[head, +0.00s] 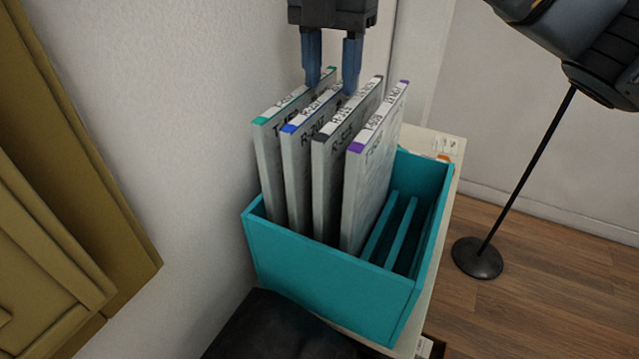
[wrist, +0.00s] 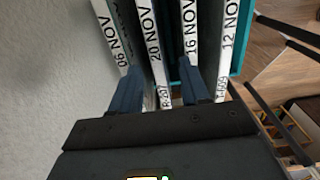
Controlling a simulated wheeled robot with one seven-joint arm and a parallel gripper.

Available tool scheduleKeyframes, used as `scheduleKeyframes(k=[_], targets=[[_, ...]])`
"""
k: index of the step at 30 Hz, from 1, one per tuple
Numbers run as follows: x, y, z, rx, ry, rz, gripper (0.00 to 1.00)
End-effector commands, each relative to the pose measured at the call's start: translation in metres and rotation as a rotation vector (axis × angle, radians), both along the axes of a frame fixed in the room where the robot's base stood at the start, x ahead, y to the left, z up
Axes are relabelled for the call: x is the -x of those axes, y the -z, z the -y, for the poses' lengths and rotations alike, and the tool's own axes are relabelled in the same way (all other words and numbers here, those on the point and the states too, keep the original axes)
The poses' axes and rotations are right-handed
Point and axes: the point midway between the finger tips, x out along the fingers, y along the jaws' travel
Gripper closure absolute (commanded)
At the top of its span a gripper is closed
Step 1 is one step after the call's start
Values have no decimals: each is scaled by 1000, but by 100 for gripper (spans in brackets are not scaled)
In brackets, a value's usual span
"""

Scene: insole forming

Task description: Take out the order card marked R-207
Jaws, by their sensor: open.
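The card with a blue corner (head: 298,170) stands upright second from the left in the teal box (head: 315,285); its top label appears to read R-207. In the wrist view the same card (wrist: 151,45) shows 20 NOV. My gripper (head: 332,90) is open and points down at the far end of the cards' top edges. In the wrist view its fingers (wrist: 160,88) are on either side of the 20 NOV card, which lies between them. Whether either finger touches a card, I cannot tell.
A green-cornered card (head: 268,170) stands to the left, a black-cornered card (head: 328,185) and a purple-cornered card (head: 368,190) to the right, close together. The box's right slots (head: 395,235) are empty. A white wall (head: 180,130) is close on the left.

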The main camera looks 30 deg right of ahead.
Motion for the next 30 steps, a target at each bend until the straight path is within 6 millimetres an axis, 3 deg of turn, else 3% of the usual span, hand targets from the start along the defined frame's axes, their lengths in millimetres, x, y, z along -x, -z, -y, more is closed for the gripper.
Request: scheduleKeyframes(k=[16,26,30], targets=[[1,67,-6,-3,1,-3,54],[1,73,-6,-2,0,0,54],[1,73,-6,-3,0,0,67]])
